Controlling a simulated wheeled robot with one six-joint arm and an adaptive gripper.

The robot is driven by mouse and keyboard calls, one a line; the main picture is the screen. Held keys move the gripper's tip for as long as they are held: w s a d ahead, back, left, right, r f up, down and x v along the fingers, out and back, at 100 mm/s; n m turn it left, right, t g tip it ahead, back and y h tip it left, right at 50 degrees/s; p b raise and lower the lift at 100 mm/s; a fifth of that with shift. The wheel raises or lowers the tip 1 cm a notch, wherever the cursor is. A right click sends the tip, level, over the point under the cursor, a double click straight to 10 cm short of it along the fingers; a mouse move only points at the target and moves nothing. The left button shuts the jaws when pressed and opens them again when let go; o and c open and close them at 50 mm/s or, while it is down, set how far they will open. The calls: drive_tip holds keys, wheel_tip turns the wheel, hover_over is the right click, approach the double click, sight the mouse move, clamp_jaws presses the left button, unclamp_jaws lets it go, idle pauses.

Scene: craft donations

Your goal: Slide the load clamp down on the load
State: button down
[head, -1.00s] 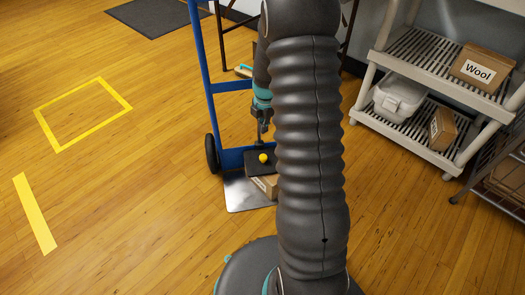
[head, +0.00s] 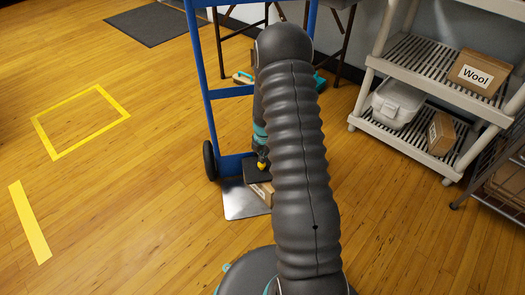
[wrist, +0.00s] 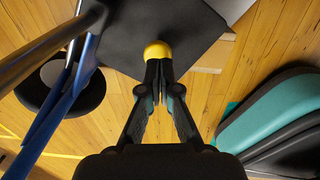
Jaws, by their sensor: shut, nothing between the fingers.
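The load clamp is a dark flat plate (head: 250,169) with a yellow knob (head: 261,167) on top, at the blue hand truck (head: 221,92). A cardboard box (head: 262,192), the load, lies below the plate on the metal toe plate (head: 238,203); my arm partly hides it. I cannot tell whether plate and box touch. My gripper (head: 261,158) points down just above the knob. In the wrist view, my gripper (wrist: 163,68) is shut and empty, its fingertips at the yellow knob (wrist: 157,50), seemingly touching it, with the dark plate (wrist: 150,22) beyond.
A hand truck wheel (head: 210,160) stands at left. A shelf (head: 425,55) at right holds a Wool box (head: 480,72), a white bin (head: 399,101) and another box (head: 441,133). Yellow floor markings (head: 30,222) lie left. The wood floor between is clear.

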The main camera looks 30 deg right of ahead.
sight(263, 165)
drive_tip(key=shift+f, duration=0.8)
drive_tip(key=shift+f+b, duration=0.5)
drive_tip(key=shift+b, duration=0.35)
drive_tip(key=shift+f, duration=0.1)
wheel_tip(263, 165, up, 15)
drive_tip(key=p, duration=0.3)
drive_tip(key=shift+s+f, duration=0.15)
drive_tip(key=shift+s, duration=0.15)
